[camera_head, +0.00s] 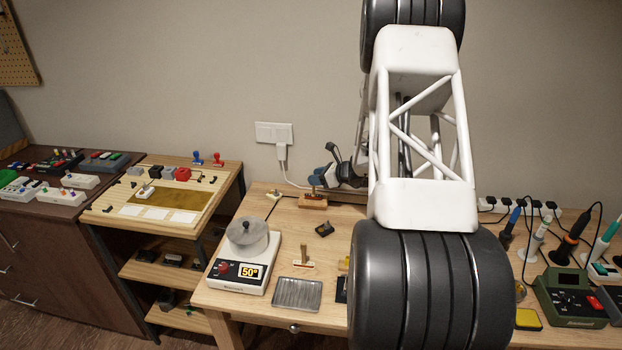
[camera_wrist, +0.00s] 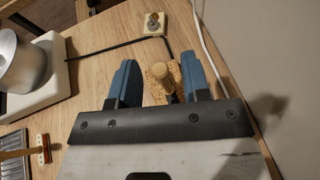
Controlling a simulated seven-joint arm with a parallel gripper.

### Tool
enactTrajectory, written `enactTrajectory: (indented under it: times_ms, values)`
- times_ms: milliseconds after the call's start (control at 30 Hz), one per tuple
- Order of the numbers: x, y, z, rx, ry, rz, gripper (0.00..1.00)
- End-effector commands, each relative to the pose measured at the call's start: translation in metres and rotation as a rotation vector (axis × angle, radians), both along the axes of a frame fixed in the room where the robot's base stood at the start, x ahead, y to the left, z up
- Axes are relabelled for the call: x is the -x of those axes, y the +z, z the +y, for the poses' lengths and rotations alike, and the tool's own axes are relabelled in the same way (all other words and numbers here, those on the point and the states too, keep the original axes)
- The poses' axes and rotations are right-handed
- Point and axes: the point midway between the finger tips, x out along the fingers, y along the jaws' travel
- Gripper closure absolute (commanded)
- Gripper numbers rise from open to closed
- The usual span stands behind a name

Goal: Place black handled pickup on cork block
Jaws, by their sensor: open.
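A cork block (camera_head: 313,203) sits near the back of the wooden table, and in the wrist view it shows between my fingers (camera_wrist: 163,90). A piece with a light wooden, rounded handle (camera_wrist: 163,73) stands on the block. My gripper (camera_head: 323,180) is open, with its blue fingers to either side of the cork block in the wrist view; I cannot tell whether they touch it. A small black piece (camera_head: 324,229), perhaps the black handled pickup, lies on the table in front of the block. It does not show clearly in the wrist view.
A wooden-handled piece (camera_head: 302,257) stands by a ribbed metal tray (camera_head: 297,294). A white hotplate (camera_head: 240,272) with a metal pot is at the left. A pale square with a brass knob (camera_head: 273,194) is at the back. A white cable runs along the wall; soldering tools fill the right.

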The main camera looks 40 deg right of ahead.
Motion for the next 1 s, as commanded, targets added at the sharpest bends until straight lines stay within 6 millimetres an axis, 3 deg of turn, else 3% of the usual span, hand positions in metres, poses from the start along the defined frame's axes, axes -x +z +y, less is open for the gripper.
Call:
enactTrajectory:
  times_ms: [500,1000]
  values:
    - [0.061,0.029,-0.035,0.0,-0.002,-0.001,0.57]
    - [0.071,0.034,-0.04,0.0,0.0,0.0,0.57]
